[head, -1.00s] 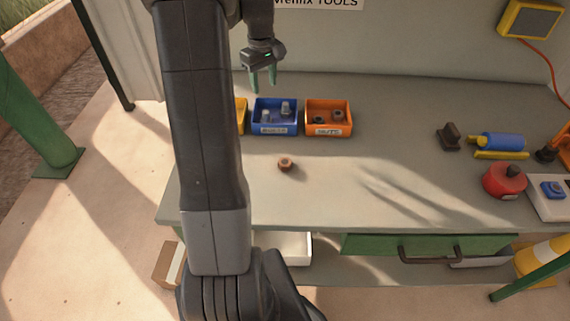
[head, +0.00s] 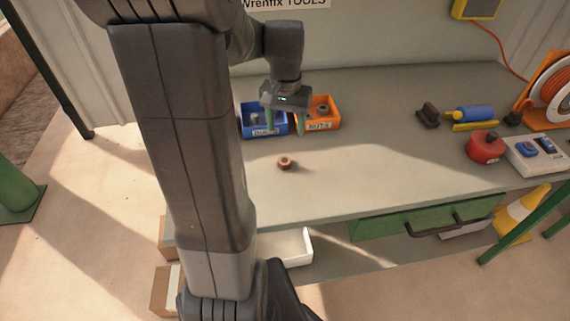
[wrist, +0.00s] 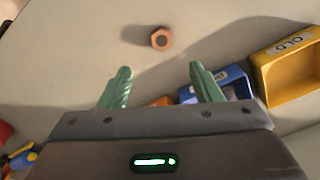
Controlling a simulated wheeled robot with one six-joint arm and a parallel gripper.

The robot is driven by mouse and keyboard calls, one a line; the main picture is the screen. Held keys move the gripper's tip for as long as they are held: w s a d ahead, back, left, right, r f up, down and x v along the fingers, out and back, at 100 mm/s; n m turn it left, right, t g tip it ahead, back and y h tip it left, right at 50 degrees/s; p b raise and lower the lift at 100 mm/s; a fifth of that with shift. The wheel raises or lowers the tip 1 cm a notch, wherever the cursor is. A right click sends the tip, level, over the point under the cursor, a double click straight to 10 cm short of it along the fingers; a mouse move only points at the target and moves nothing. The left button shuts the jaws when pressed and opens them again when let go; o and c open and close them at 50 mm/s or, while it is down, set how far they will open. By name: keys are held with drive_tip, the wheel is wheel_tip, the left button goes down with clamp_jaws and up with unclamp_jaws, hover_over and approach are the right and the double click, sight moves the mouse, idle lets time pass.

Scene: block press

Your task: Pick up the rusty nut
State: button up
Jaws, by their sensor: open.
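The rusty nut (head: 286,163) is a small brown ring lying flat on the grey bench top, in front of the blue and orange bins. In the wrist view the nut (wrist: 161,39) shows beyond the fingertips, roughly centred between them, with its hole visible. My gripper (head: 285,131) is open and empty. Its two green fingers hang in front of the bins, behind the nut in the head view. In the wrist view the gripper (wrist: 160,70) has its fingers spread wide, and they do not touch the nut.
A blue bin (head: 253,118) and an orange bin (head: 322,112) labelled NUTS stand behind the nut. A yellow bin (wrist: 290,75) labelled OLD shows in the wrist view. A red round object (head: 486,148) and a blue cylinder (head: 475,114) sit at right. The bench around the nut is clear.

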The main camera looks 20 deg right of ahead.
hover_over(284, 160)
wheel_tip(284, 160, down, 7)
drive_tip(key=shift+s+d+r, duration=0.1)
drive_tip(key=shift+s+d, duration=0.05)
drive_tip(key=shift+f, duration=2.65)
drive_tip(key=c, duration=1.1)
